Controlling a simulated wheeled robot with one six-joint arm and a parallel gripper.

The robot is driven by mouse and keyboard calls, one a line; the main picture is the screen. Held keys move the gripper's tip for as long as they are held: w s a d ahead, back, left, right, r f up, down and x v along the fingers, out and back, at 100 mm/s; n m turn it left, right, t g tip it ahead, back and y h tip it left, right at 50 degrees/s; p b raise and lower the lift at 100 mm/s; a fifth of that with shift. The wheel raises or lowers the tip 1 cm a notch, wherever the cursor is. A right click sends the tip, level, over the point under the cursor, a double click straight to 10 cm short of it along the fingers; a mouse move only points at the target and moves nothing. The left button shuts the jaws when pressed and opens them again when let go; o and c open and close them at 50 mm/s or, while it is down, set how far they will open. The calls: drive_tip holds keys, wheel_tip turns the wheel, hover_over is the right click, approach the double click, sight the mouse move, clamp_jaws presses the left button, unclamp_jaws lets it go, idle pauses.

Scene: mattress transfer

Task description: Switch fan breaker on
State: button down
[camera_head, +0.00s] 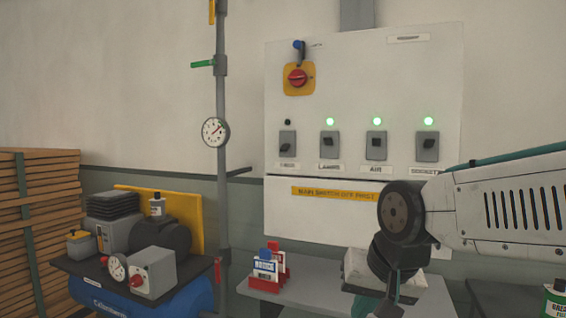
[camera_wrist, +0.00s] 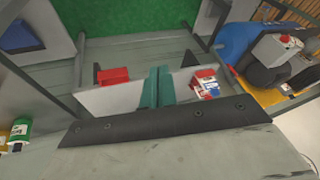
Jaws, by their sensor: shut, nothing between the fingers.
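A white electrical panel (camera_head: 365,90) hangs on the wall in the head view. It carries a row of grey breakers. The leftmost breaker (camera_head: 287,144) has a blurred label, possibly the fan one; its lamp (camera_head: 287,122) is dark and its lever appears low. The lamps breaker (camera_head: 329,145), air breaker (camera_head: 376,145) and sockets breaker (camera_head: 426,147) have lit green lamps. My gripper (camera_head: 366,306) is low, below the panel and apart from the breakers. In the wrist view its teal fingers (camera_wrist: 160,86) are together and empty, pointing over a grey bench.
A red-and-yellow rotary switch (camera_head: 297,78) sits upper left on the panel. A yellow warning strip (camera_head: 335,194) is below the breakers. A bench (camera_head: 300,290) with a red tag holder (camera_head: 268,272) stands underneath. A pipe with a gauge (camera_head: 215,132) and a blue compressor (camera_head: 165,303) are left.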

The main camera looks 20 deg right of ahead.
drive_tip(key=w+a+r+m+t, duration=0.1)
drive_tip(key=w+r+m+t, duration=0.35)
drive_tip(key=w, duration=0.65)
drive_tip(key=w+a+r+m+t, duration=0.25)
drive_tip(key=w+m, duration=0.25)
drive_tip(key=w, duration=0.6)
drive_tip(key=w+a+r+m+t, duration=0.1)
drive_tip(key=w+r+m+t, duration=0.35)
drive_tip(key=w, duration=0.65)
drive_tip(key=w+f+m+t+h, duration=0.1)
drive_tip(key=w+m+t+h, duration=0.1)
drive_tip(key=w+m+h, duration=0.3)
drive_tip(key=w+f+m+t+h, duration=0.2)
drive_tip(key=w+m+h, duration=0.4)
drive_tip(key=m+h, duration=0.5)
drive_tip(key=m, duration=0.9)
drive_tip(key=shift+w+d+t, duration=0.25)
drive_tip(key=shift+d+t, duration=0.05)
drive_tip(key=shift+t, duration=0.05)
drive_tip(key=shift+w+r, duration=0.1)
drive_tip(key=shift+r, duration=0.05)
